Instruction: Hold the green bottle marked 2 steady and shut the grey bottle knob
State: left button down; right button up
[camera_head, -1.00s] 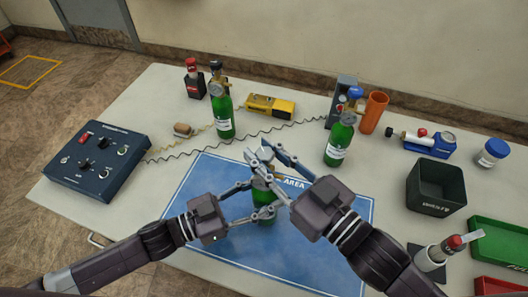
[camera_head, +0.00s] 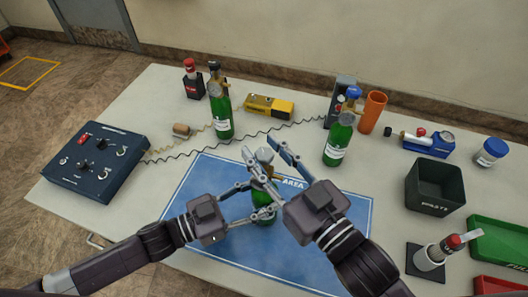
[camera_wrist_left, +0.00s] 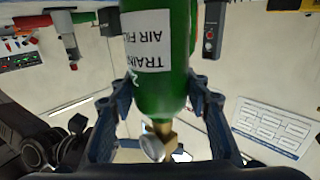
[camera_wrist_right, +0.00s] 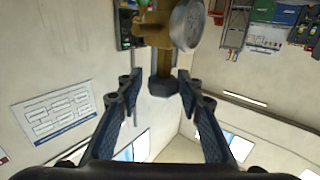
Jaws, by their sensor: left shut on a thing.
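The green bottle marked 2 (camera_head: 261,197) stands upright on the blue mat, partly hidden by my grippers. In the left wrist view the bottle (camera_wrist_left: 160,85) shows its white label and a 2. My left gripper (camera_head: 259,202) is shut on its body from the left. My right gripper (camera_head: 261,148) is open at the bottle's top. In the right wrist view the grey knob (camera_wrist_right: 163,84) is on the end of a brass valve with a round gauge (camera_wrist_right: 187,24). The knob lies near and between the two spread fingertips, with gaps visible.
Two more green bottles, one at left (camera_head: 221,110) and one at right (camera_head: 338,142), stand behind the blue mat (camera_head: 200,180). A control box (camera_head: 95,165) is at left. A black bin (camera_head: 435,190) and green tray (camera_head: 505,243) are at right.

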jog(key=shift+o, duration=0.7)
jog(key=shift+s+f, duration=0.1)
jog(key=shift+a+n+g+y, duration=0.2)
jog(key=shift+n+g+y, duration=0.1)
jog(key=shift+n, duration=0.1)
jog(key=shift+n+g+y, duration=2)
jog(key=shift+g+y, duration=0.1)
jog(key=shift+g, duration=0.5)
jog(key=shift+n+g+y, duration=1)
jog(key=shift+n+g, duration=0.5)
jog(key=shift+g, duration=0.4)
